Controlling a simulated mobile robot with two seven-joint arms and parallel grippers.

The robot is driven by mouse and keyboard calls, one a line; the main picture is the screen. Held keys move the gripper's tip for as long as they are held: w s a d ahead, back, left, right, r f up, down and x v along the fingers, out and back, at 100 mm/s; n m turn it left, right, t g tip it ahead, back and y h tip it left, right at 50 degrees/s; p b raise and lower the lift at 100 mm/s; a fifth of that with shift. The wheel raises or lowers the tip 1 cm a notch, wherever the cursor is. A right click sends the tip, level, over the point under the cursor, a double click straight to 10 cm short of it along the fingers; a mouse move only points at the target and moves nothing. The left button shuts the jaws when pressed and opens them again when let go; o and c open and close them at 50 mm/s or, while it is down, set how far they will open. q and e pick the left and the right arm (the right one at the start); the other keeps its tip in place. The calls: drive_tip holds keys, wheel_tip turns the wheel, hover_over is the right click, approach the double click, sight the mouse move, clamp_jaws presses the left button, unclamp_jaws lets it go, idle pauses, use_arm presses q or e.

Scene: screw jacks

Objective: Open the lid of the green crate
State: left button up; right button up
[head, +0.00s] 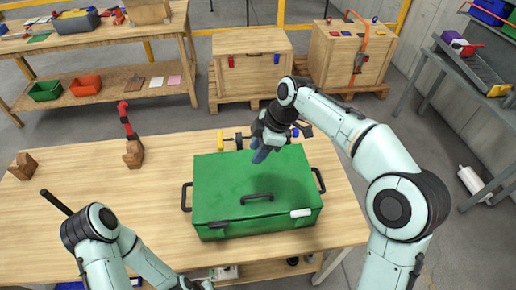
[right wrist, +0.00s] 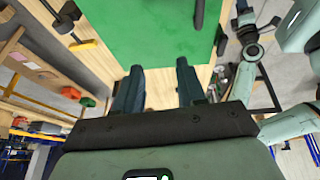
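The green crate (head: 225,180) sits on the wooden workbench with its lid down. A dark handle (head: 257,197) is on the near part of the lid, and a white piece (head: 300,213) is at the near right corner. Dark handles stick out at both sides. My right gripper (head: 261,154) is above the far part of the lid. In the right wrist view its two fingers (right wrist: 158,82) are apart and empty, pointing at the green lid (right wrist: 150,30); contact cannot be told.
Clamps (head: 230,142) with yellow and dark parts lie behind the crate. A red-handled tool (head: 127,121) and wooden blocks (head: 24,166) are on the workbench (head: 75,205) at left, where much surface is bare. Wooden boxes (head: 252,75) stand on pallets beyond.

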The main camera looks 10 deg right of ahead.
drive_tip(key=shift+r, duration=0.1)
drive_tip(key=v, duration=1.3)
